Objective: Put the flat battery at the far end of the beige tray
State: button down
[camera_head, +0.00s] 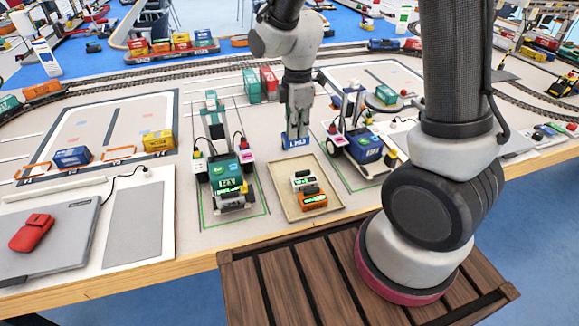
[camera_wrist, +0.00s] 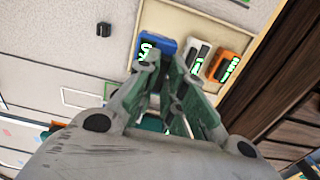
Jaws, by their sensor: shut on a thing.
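My gripper (camera_head: 297,127) is shut on a blue battery (camera_head: 296,141) with a lit display, at the far end of the beige tray (camera_head: 281,188). In the wrist view the blue battery (camera_wrist: 157,48) shows between the fingertips (camera_wrist: 160,68), at the tray's edge region. Whether it touches the tray floor I cannot tell. A white and black battery (camera_head: 303,183) and an orange battery (camera_head: 313,200) with green displays lie in the near part of the tray. They also show in the wrist view as white (camera_wrist: 197,57) and orange (camera_wrist: 225,66) blocks.
A grey laptop-like slab (camera_head: 55,240) with a red pouch (camera_head: 32,232) lies at left. Containers and rail tracks fill the back.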

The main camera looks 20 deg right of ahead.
notch_tip(320, 180, down, 9)
jog(key=shift+f, duration=0.1)
dwell(0.3)
jog(key=c, duration=1.5)
grip_release()
jog(key=shift+f, duration=0.15)
